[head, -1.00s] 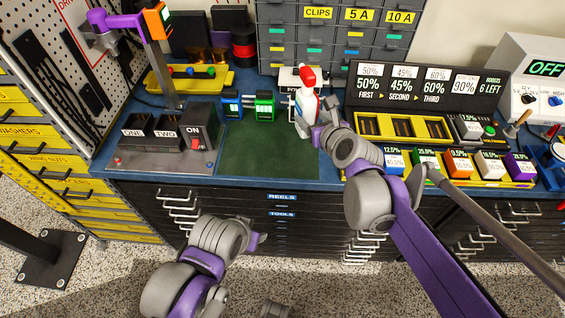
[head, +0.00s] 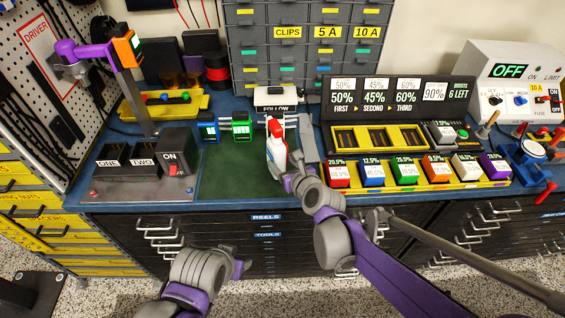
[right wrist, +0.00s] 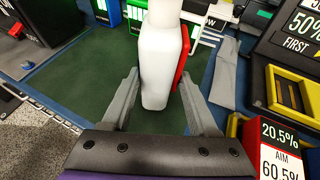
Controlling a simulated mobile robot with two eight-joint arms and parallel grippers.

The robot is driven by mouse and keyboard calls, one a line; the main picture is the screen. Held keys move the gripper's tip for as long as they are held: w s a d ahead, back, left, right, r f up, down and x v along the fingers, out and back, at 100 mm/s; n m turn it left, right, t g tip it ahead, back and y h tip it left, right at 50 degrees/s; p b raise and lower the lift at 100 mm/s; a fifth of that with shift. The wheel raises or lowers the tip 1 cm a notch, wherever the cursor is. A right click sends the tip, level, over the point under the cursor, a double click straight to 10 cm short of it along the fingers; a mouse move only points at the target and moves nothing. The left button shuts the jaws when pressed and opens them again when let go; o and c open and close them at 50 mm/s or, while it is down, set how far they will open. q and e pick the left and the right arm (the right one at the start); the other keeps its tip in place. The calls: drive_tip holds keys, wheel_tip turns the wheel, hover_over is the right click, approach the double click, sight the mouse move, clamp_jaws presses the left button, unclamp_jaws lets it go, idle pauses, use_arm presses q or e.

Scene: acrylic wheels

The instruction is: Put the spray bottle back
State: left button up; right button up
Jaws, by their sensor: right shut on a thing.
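The spray bottle (head: 277,155) is white with a red trigger head and stands about upright over the green mat (head: 225,178). My right gripper (head: 287,180) is shut on it from the front. In the right wrist view the white bottle body (right wrist: 158,60) is between the two grey fingers (right wrist: 158,85), with a red part at its right side. Whether the bottle's base touches the mat is unclear. My left gripper (head: 241,267) is low in front of the drawers, away from the bottle; its finger opening does not show clearly.
A FOLLOW sign (head: 275,107) stands behind the bottle. A grey strip (head: 307,138) lies right of it. Green (head: 241,128) and blue (head: 208,131) devices stand behind left. A switch box (head: 176,152) is left; a row of coloured blocks (head: 372,172) is right. The mat's left part is clear.

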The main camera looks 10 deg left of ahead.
drive_tip(key=shift+f, duration=0.1)
drive_tip(key=o, duration=0.4)
drive_tip(key=shift+f, duration=0.1)
drive_tip(key=shift+c, duration=0.2)
drive_tip(key=o, duration=0.4)
drive_tip(key=shift+r, duration=0.3)
drive_tip(key=v, duration=1.2)
drive_tip(key=shift+p, duration=0.3)
drive_tip(key=shift+s+f, duration=0.1)
